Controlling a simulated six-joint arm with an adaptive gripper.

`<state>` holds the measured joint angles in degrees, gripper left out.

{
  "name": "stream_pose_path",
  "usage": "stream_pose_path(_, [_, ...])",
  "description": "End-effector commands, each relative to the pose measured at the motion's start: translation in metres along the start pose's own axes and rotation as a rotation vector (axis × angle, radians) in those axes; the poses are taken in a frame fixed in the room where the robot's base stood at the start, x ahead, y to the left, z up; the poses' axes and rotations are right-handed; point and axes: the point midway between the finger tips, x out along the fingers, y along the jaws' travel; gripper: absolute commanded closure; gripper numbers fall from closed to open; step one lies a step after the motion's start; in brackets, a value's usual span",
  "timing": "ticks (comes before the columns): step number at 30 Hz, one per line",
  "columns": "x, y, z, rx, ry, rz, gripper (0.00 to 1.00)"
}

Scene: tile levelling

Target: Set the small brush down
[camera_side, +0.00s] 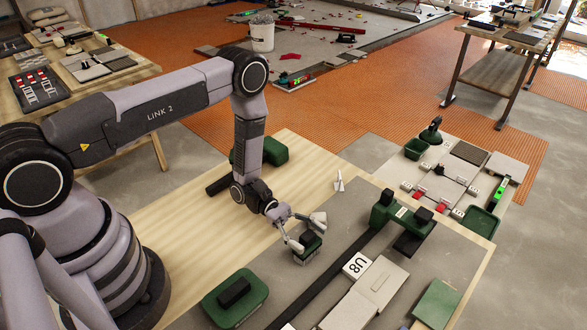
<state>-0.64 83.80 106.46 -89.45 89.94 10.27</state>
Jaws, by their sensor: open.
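The small brush (308,248), a dark green block with pale bristles below, is on the grey board (335,225) or just above it; I cannot tell if the bristles touch. My gripper (307,232) is right over the brush, with its pale fingers on either side of the brush's top. The fingers are open, and part of the brush top is hidden behind them.
A green float (235,298) lies at the front left. Light tiles (380,283) and a "U8" card (357,264) lie at right. A white pronged piece (339,182) stands behind.

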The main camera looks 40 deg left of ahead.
Motion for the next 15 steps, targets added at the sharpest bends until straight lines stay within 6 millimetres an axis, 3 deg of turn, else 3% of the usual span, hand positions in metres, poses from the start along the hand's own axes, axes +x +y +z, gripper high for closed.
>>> stream_pose_path(5, [-0.004, 0.0, 0.003, 0.0, 0.0, 0.002, 0.41])
stream_pose_path(15, [-0.06, 0.001, 0.003, 0.001, 0.0, 0.004, 0.41])
